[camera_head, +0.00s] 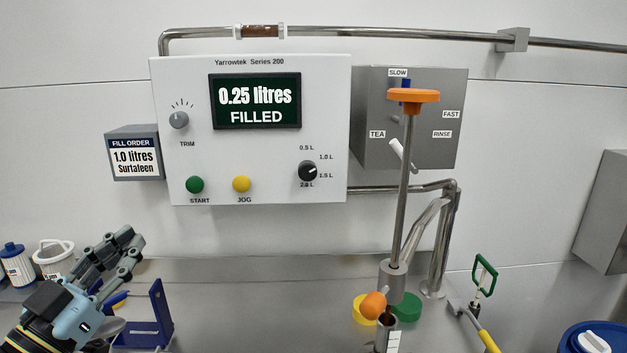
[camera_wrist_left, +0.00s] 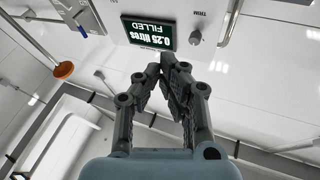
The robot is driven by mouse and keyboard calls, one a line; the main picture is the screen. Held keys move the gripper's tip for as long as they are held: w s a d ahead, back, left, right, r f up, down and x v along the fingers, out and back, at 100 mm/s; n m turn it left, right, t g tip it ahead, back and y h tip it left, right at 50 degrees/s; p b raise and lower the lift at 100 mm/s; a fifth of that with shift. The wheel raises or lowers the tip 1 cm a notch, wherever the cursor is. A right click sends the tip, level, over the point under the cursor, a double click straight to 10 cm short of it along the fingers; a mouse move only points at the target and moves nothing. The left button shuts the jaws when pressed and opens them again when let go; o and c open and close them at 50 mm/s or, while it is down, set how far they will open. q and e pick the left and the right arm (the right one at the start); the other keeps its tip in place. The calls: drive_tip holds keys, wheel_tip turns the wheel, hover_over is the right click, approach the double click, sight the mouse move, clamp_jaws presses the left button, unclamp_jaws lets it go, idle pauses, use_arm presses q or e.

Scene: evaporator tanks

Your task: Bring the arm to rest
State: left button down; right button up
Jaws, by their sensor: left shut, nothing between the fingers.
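My left gripper (camera_head: 130,244) is at the lower left in the head view, raised above the counter and clear of the control panel (camera_head: 250,185). In the left wrist view my left gripper (camera_wrist_left: 172,62) has its fingertips together with nothing between them. The panel's dark display (camera_head: 255,101) reads 0.25 litres FILLED. It also shows in the left wrist view (camera_wrist_left: 148,33), beyond the fingertips. My right gripper is not in either view.
A blue bracket (camera_head: 150,322) stands on the counter beside my left gripper. A white tub (camera_head: 55,259) and a blue-capped container (camera_head: 16,265) are behind it. A steel rod with an orange knob (camera_head: 413,96) rises right of the panel.

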use_arm(q)
drive_tip(key=s+a+f+n+g+y, duration=0.5)
drive_tip(key=s+f+n+g+y, duration=0.15)
drive_tip(key=f+y, duration=0.2)
drive_tip(key=s+d+f+m+g, duration=0.15)
drive_tip(key=s+g, duration=0.35)
drive_tip(key=s, duration=0.5)
drive_tip(key=s+d+f+g, duration=0.25)
drive_tip(key=s+g, duration=0.25)
drive_tip(key=s, duration=0.5)
wheel_tip(320, 180, down, 36)
drive_tip(key=s+a+g+b, duration=0.2)
drive_tip(key=a+b, duration=0.1)
drive_tip(key=b, duration=0.6)
drive_tip(key=s+f+b, duration=0.7)
drive_tip(key=s+f, duration=1.1)
drive_tip(key=f, duration=0.4)
drive_tip(key=shift+s+a+f+n+g+b, duration=0.2)
drive_tip(key=shift+a+f+n+g+b, duration=0.15)
drive_tip(key=shift+f+g+b, duration=0.1)
